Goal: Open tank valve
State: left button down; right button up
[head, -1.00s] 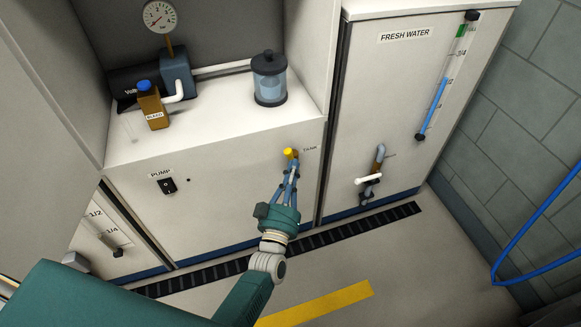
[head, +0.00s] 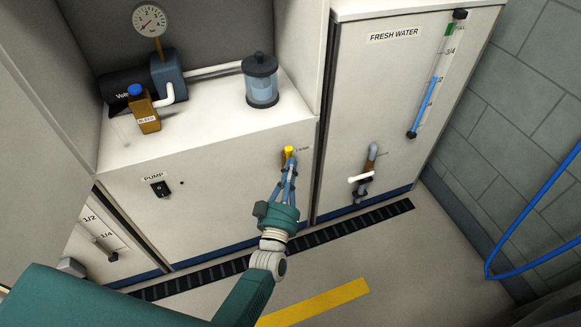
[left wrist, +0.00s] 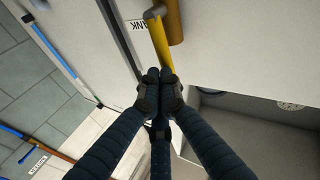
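The yellow tank valve handle (head: 289,150) is on the white cabinet front beside the TANK label. In the left wrist view the yellow handle (left wrist: 159,42) runs from a grey pivot down to my fingertips, beside a brass pipe piece (left wrist: 174,20). My left gripper (head: 289,165) reaches up to the handle from below. In the left wrist view its dark fingertips (left wrist: 160,82) are close together around the handle's lower end, which they partly hide. My right gripper is not in view.
The pump switch (head: 160,188) is to the left on the same cabinet front. The fresh water cabinet (head: 400,85), with a white-handled tap (head: 360,179), stands to the right. A black floor grate (head: 330,232) runs along the cabinets. A blue hose (head: 530,225) hangs at right.

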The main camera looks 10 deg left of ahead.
pick_arm(q)
jog(key=s+f, duration=0.2)
jog(key=s, duration=0.9)
jog(key=shift+s+d+f, duration=0.15)
jog(key=shift+s+d, duration=0.05)
jog(key=shift+s, duration=0.2)
